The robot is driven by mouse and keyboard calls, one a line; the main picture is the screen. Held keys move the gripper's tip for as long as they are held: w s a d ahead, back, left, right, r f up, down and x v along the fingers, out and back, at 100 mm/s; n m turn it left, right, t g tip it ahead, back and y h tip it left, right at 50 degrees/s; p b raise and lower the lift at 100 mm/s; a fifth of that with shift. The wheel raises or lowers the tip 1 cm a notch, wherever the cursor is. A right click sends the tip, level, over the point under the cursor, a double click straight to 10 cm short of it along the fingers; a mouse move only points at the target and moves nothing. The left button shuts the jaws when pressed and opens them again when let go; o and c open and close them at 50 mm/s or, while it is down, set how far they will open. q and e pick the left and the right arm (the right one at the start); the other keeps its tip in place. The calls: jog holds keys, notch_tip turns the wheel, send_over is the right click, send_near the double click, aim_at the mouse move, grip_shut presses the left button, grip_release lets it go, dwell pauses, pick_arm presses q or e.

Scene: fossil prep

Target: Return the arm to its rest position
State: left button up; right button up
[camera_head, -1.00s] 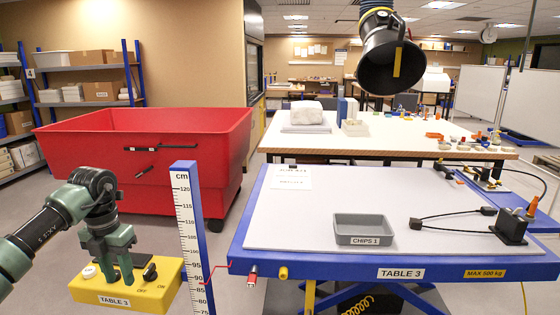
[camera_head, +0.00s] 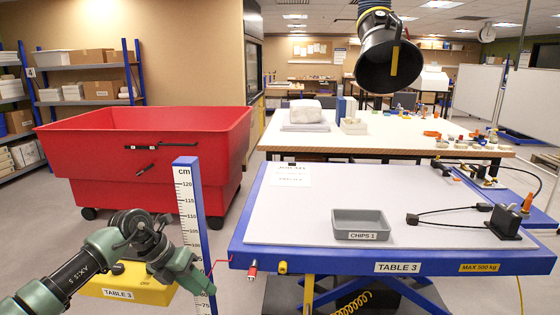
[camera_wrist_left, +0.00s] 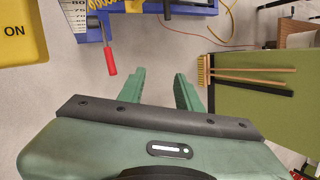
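My left arm enters the head view from the lower left. Its gripper (camera_head: 204,286) points down and right, in front of the lower part of the blue height post (camera_head: 186,166). In the left wrist view the gripper (camera_wrist_left: 158,90) is open, with two green fingers apart and bare floor between them. It holds nothing. The yellow TABLE 3 control box (camera_head: 95,290) is partly hidden behind my arm; it also shows at the upper left of the wrist view (camera_wrist_left: 20,30). My right gripper is not in view.
The blue-edged TABLE 3 (camera_head: 335,262) is close on the right, bearing a grey CHIPS 1 tray (camera_head: 361,218). A red bin (camera_head: 100,165) stands behind my arm. In the wrist view, a red-handled tool (camera_wrist_left: 110,62) and a brush (camera_wrist_left: 205,70) beside a green surface (camera_wrist_left: 250,115) are nearby.

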pick_arm(q)
jog(key=s+d+h, duration=0.2)
jog(key=d+h, duration=0.3)
jog(key=d, duration=0.7)
jog(key=s+d+r+n+t+h, duration=0.2)
jog(key=d+r+n+t+h, duration=0.4)
jog(key=d+r+n+t, duration=0.3)
jog(key=a+f+n+t+y, duration=0.3)
jog(key=a+n+t+y, duration=0.5)
jog(key=a+n+y, duration=0.7)
jog(key=s+a+f+n+g+y, duration=0.2)
jog(key=s+a+f+n+g, duration=0.3)
jog(key=f+n, duration=0.4)
jog(key=s+a+f+n+g, duration=0.1)
jog(key=s+f+g, duration=0.35)
jog(key=s, duration=0.45)
jog(key=s+f+n+g, duration=0.25)
jog(key=s+f, duration=0.25)
jog(key=s, duration=0.5)
jog(key=s+a+f+n+g, duration=0.1)
jog(key=s+f+g, duration=0.3)
jog(key=s, duration=0.5)
notch_tip(320, 180, down, 24)
jog(key=s+a+f+g, duration=0.2)
jog(key=s+a+f, duration=0.1)
jog(key=s+f, duration=1.5)
jog(key=shift+f, duration=0.4)
